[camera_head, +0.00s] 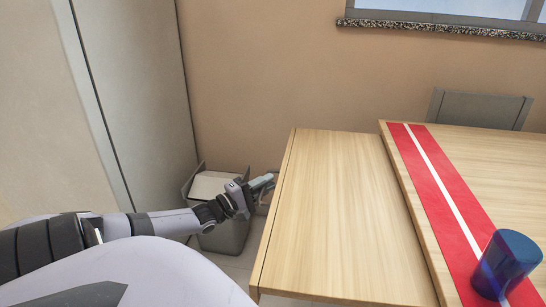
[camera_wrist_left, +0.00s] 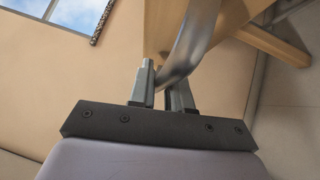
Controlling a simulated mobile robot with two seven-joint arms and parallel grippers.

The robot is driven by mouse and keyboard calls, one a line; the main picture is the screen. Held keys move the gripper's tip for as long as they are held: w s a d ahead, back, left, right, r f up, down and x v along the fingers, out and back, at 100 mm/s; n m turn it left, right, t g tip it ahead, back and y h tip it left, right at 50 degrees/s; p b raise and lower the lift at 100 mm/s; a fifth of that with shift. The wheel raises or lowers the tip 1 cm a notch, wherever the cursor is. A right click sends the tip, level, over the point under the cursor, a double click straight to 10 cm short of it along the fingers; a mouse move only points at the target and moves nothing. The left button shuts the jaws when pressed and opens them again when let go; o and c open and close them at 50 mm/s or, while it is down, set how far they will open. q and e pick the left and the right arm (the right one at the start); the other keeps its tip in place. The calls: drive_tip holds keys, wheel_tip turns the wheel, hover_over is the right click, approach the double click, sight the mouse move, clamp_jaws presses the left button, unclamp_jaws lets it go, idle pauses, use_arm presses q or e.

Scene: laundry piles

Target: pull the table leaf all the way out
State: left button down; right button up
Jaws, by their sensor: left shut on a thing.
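The table leaf (camera_head: 340,210) is a pale wood panel. It sticks out to the left from the main tabletop (camera_head: 445,148) and lies slightly lower. My left gripper (camera_head: 262,182) is at the leaf's outer left edge. In the left wrist view, my left gripper (camera_wrist_left: 164,85) is shut on a curved grey metal handle (camera_wrist_left: 192,42), with a finger on each side of it. My right gripper is out of view.
A red runner with a white stripe (camera_head: 432,165) lies along the tabletop's left side. A blue cup (camera_head: 507,262) stands on it. A grey bin (camera_head: 228,235) stands on the floor below my left forearm. A chair (camera_head: 480,107) is behind the table.

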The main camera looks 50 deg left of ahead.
use_arm(q)
drive_tip(key=shift+s+a+f, duration=0.1)
drive_tip(key=shift+a, duration=0.1)
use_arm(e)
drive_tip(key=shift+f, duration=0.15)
use_arm(q)
drive_tip(key=c, duration=1.3)
unclamp_jaws()
drive_tip(key=shift+o, duration=0.7)
drive_tip(key=shift+s, duration=0.1)
drive_tip(key=s+p, duration=0.2)
drive_tip(key=s, duration=0.5)
drive_tip(key=shift+a+f, duration=0.35)
drive_tip(key=shift+f, duration=0.05)
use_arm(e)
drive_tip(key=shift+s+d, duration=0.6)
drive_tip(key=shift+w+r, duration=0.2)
use_arm(q)
drive_tip(key=shift+s, duration=0.15)
